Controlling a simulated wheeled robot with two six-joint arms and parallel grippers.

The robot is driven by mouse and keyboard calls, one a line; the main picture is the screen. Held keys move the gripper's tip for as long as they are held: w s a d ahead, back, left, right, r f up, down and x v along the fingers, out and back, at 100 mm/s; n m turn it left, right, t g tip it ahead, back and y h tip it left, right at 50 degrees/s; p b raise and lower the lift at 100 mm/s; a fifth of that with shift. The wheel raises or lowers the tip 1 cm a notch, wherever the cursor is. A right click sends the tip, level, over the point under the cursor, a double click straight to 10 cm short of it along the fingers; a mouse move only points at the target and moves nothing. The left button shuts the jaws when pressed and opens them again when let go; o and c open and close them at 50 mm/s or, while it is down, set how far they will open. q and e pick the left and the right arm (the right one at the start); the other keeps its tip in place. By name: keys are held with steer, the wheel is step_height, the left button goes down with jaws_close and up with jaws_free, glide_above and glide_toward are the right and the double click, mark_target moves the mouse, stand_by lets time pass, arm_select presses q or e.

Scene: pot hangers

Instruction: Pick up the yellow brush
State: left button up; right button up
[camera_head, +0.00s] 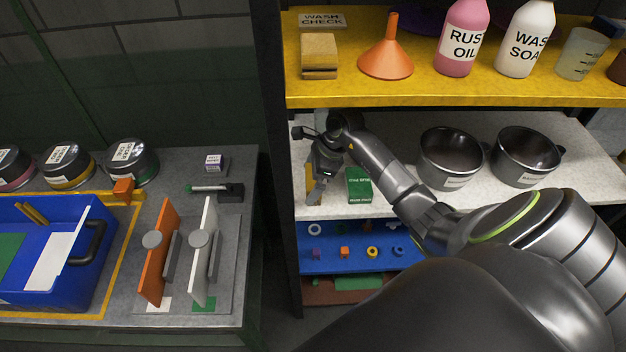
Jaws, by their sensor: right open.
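My right arm reaches into the white middle shelf from the right. Its gripper (318,183) points down near the left end of that shelf and is open. A narrow yellow piece (309,180), which looks like part of the yellow brush, shows right beside the fingers on their left. The gripper covers much of this spot, so I cannot tell whether the fingers touch it. A green box (359,186) stands just right of the gripper. My left gripper is not in view.
Two dark pots (451,158) stand on the white shelf (400,207) at right. The yellow shelf (420,92) above holds an orange funnel (386,58), a tan block (319,56) and bottles. A grey bench (180,185) at left carries a blue crate (92,283) and upright panels.

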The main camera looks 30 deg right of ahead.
steer(key=c, duration=0.7)
steer(key=shift+r, duration=0.1)
steer(key=shift+c, duration=0.2)
